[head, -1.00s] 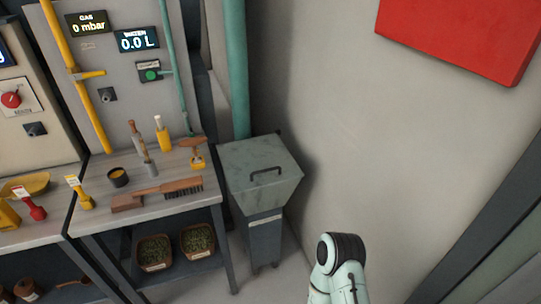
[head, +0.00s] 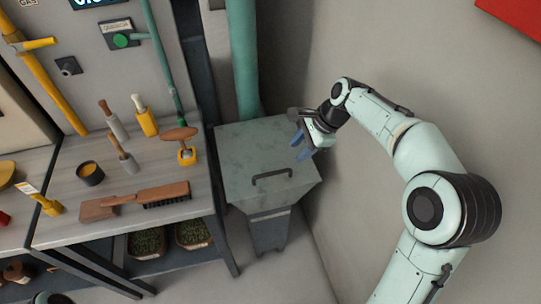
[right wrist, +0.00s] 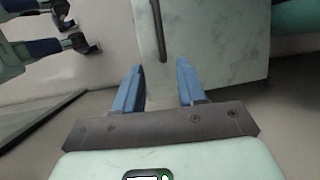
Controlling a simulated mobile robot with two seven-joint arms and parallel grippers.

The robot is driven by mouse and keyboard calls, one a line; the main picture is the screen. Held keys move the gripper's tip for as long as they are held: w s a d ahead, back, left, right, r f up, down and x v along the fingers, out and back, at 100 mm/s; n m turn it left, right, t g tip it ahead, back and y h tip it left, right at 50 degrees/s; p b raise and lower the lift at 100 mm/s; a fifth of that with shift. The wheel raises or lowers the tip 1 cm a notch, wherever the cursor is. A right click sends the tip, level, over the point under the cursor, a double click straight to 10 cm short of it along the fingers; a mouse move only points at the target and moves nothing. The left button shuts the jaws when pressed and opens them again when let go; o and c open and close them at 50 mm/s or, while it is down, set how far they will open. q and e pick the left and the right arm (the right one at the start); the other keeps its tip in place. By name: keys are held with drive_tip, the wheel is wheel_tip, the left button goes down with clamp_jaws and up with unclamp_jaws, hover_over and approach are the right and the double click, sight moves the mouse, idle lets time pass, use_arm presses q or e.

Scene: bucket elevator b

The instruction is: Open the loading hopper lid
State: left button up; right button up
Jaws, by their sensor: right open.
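The loading hopper lid (head: 246,152) is a flat grey-green plate, shut on top of the dark hopper body (head: 268,232). Its dark bar handle (head: 272,177) stands up near the front edge. My right gripper (head: 299,147) is open and empty, at the right side of the lid and apart from the handle. In the right wrist view its blue fingers (right wrist: 157,70) are spread, with the lid (right wrist: 215,45) beyond them. The handle (right wrist: 158,30) runs away from the gap between the fingertips. My left gripper does not show in the head view.
A workbench (head: 60,193) with brushes, tools and a small cup stands close on the left of the hopper. A teal pipe (head: 243,70) rises behind it. A bare wall (head: 390,60) is on the right. Some floor shows in front.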

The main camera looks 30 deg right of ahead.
sight(276, 172)
drive_tip(key=b+x, duration=0.1)
drive_tip(key=x, duration=1)
drive_tip(key=shift+a, duration=0.2)
drive_tip(key=shift+w+a+f, duration=0.15)
drive_tip(key=shift+a+f, duration=0.05)
drive_tip(key=shift+f, duration=0.3)
clamp_jaws()
